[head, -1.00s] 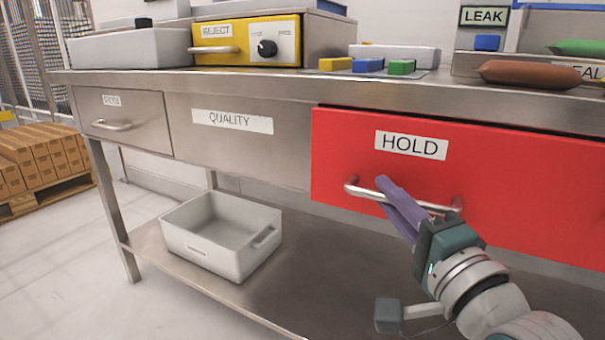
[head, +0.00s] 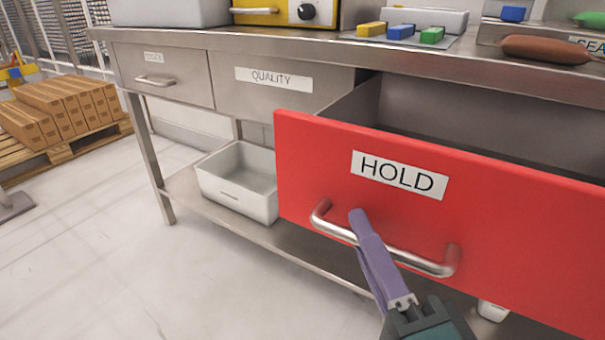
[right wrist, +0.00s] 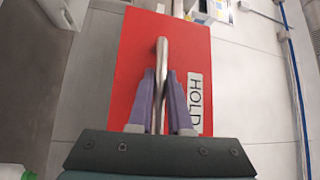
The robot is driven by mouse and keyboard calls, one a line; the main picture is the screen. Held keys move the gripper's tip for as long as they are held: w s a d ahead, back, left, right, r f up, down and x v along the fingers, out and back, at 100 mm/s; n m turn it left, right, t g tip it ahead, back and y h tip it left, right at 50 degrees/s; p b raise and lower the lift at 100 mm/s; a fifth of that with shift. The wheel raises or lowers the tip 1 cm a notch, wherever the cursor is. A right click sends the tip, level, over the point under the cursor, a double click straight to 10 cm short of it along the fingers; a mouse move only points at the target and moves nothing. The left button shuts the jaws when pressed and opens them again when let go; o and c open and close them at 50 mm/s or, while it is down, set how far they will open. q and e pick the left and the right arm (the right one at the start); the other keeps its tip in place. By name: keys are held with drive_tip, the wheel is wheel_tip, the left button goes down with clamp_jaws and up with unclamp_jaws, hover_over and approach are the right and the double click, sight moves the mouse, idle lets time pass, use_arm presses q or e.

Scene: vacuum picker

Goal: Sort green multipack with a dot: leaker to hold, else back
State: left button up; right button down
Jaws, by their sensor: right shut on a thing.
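The red HOLD drawer (head: 450,215) is pulled well out from the steel bench, and its grey interior (head: 440,105) shows behind the front. The part of the inside that I can see looks empty. My right gripper (head: 362,235) is shut on the metal handle (head: 425,264) of this drawer. In the right wrist view the two purple fingers (right wrist: 162,98) lie on either side of the handle bar (right wrist: 161,62). A red front also fills the middle of that view. No green multipack can be made out for certain. My left gripper is not in view.
The bench top (head: 250,39) holds yellow, blue and green blocks (head: 400,32), a brown pouch (head: 545,49) and a partly seen green item (head: 590,19). A white bin (head: 240,185) sits on the lower shelf. A pallet of cartons (head: 60,115) stands left. Floor in front is clear.

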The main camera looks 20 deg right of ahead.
idle(0.3)
drive_tip(key=c, duration=0.8)
unclamp_jaws()
drive_tip(key=shift+c, duration=0.2)
drive_tip(key=s+f, duration=0.1)
drive_tip(key=s, duration=0.9)
drive_tip(key=shift+a+f+p, duration=0.2)
drive_tip(key=shift+a+p, duration=0.1)
drive_tip(key=shift+a, duration=0.05)
drive_tip(key=shift+w, duration=0.1)
